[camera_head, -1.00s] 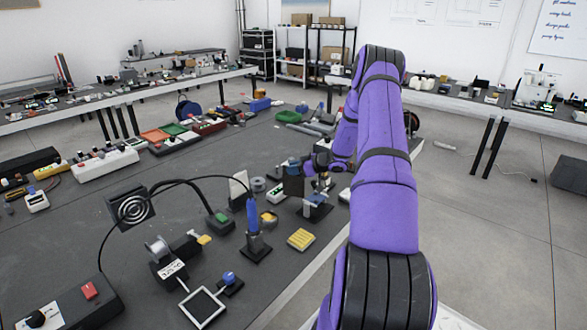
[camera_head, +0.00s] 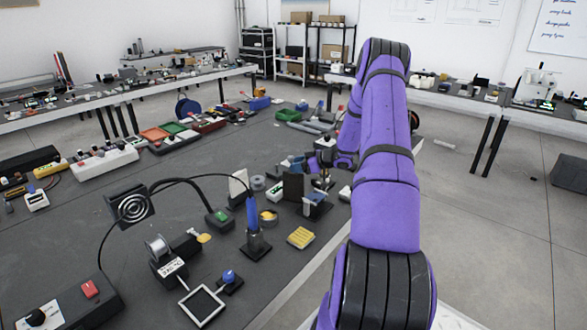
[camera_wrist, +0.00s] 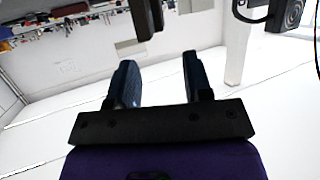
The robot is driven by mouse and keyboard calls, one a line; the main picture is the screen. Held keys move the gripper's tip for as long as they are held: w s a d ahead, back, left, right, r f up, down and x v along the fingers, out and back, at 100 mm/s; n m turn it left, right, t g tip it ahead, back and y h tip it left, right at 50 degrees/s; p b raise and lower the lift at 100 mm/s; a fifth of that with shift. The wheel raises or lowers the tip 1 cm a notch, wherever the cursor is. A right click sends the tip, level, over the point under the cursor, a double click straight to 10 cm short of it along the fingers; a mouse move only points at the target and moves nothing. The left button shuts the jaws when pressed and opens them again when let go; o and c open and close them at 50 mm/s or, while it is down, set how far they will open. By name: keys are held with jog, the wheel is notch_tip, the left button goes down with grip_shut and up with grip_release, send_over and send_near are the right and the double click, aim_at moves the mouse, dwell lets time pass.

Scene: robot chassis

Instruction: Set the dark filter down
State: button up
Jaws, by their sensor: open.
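The dark filter (camera_head: 293,187), a dark upright square panel, stands among small parts near the right edge of the grey workbench (camera_head: 95,240). My gripper (camera_head: 320,163) is just behind and to the right of it in the head view, small and partly hidden by clutter. In the wrist view, my gripper (camera_wrist: 158,62) shows two separated fingers with nothing between them. A dark narrow piece (camera_wrist: 147,16), probably the filter seen edge-on, is beyond the fingertips with a gap. The filter's foot is too small to make out.
A blue soldering iron in its stand (camera_head: 254,228), a yellow block (camera_head: 300,238) and a black fume extractor (camera_head: 132,208) stand nearby.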

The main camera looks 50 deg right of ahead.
jog(key=v, duration=1)
jog(key=a+r+g, duration=0.4)
jog(key=a+r, duration=0.8)
jog(key=a, duration=0.3)
jog(key=a+r+g, duration=0.4)
jog(key=a+r, duration=0.7)
jog(key=a, duration=0.4)
jog(key=s+a+r+m+g+h, duration=0.1)
jog(key=s+a+r+h, duration=0.1)
jog(key=s+a+r, duration=0.3)
jog(key=s+a+r+m+h, duration=0.1)
jog(key=s+a+r, duration=0.1)
jog(key=s+a, duration=0.5)
jog(key=s+a+r+m+t+h, duration=0.1)
jog(key=s+a+r+m+h, duration=0.1)
jog(key=s, duration=1.1)
jog(key=shift+a+m+t+h, duration=0.4)
jog(key=shift+a+m+h, duration=0.3)
jog(key=shift+a, duration=0.3)
